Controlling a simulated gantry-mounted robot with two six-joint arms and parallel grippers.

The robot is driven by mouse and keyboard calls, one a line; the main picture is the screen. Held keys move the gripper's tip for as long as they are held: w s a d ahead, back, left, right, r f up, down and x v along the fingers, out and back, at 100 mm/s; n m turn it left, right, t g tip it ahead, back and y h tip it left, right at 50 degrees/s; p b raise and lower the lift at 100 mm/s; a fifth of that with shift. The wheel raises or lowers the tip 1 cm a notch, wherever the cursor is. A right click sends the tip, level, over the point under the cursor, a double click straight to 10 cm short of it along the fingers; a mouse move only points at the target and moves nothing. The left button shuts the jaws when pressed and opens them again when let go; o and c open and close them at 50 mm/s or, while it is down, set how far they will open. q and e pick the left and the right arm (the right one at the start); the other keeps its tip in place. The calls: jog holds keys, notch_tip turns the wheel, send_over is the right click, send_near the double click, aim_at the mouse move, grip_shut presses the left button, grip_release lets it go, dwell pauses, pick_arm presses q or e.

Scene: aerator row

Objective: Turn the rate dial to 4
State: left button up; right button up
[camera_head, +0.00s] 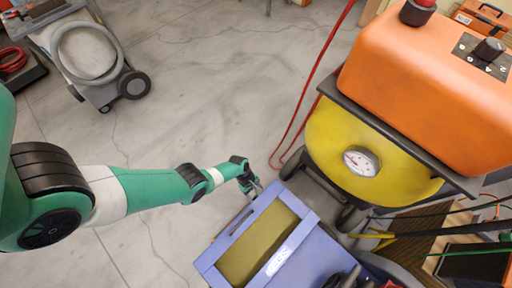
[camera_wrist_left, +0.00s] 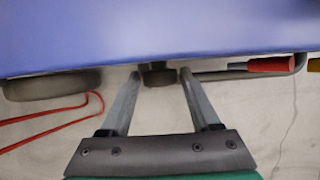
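The rate dial looks to be the black knob (camera_head: 489,48) on the dark panel (camera_head: 470,58) of the orange machine (camera_head: 420,80) at the upper right in the head view. Pale marks surround the knob; they are too small to read, so its setting cannot be told. My left gripper (camera_head: 254,190) is low beside the blue box-shaped machine, far from the knob. In the left wrist view its two fingers (camera_wrist_left: 160,76) are spread apart, with nothing seen held. A dark part under the blue body shows beyond the fingertips. My right gripper is not in view.
The blue machine (camera_head: 214,256) stands at lower centre. A yellow tank (camera_head: 325,130) with a round gauge (camera_head: 361,161) sits under the orange body, which has a red-topped knob (camera_head: 418,12). A red hose (camera_head: 316,70) runs along the floor. A grey wheeled machine (camera_head: 110,95) stands upper left; open floor lies between.

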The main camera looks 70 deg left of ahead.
pick_arm(q)
grip_shut()
